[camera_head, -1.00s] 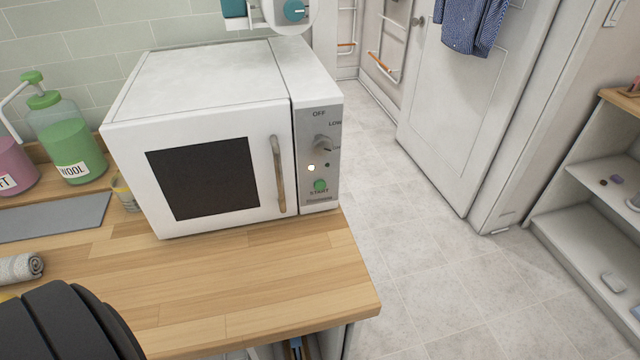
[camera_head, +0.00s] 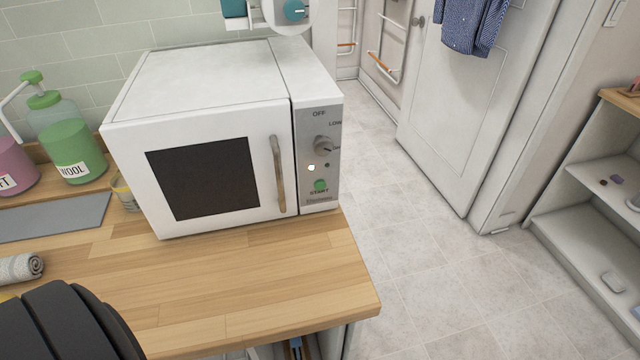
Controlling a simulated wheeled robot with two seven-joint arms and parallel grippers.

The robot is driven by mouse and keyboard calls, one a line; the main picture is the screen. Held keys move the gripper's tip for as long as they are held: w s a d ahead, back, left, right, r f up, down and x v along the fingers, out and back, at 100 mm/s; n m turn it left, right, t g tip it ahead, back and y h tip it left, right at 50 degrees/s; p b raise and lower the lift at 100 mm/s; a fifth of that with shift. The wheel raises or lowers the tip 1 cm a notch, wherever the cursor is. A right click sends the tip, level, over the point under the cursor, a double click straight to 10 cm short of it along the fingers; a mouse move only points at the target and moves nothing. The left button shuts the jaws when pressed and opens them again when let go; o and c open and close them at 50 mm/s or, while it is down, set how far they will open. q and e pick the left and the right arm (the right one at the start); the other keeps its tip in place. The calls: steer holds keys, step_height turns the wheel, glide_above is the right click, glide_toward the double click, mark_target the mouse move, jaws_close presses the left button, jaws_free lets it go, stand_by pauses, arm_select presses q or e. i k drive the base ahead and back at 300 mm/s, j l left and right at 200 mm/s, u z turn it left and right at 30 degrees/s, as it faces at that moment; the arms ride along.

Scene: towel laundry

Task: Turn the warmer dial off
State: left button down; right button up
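The white towel warmer (camera_head: 215,85) stands on the wooden counter, its door closed and its window dark. The grey dial (camera_head: 323,144) is on the control panel at its right side, below the OFF and LOW labels. The dial's marker appears to point to the lower right, away from OFF. A small light (camera_head: 311,168) glows below the dial, above a green START button (camera_head: 320,185). A black part of my arm shows at the lower left. Neither gripper's fingers are in view.
A rolled grey towel (camera_head: 20,267) and a grey mat (camera_head: 55,218) lie on the counter (camera_head: 250,290) at left. Green (camera_head: 72,150) and pink (camera_head: 14,165) bottles stand behind. The counter in front of the warmer is clear. Open floor (camera_head: 420,240) lies to the right.

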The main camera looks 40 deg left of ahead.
mark_target(322, 145)
steer(key=u, duration=1.65)
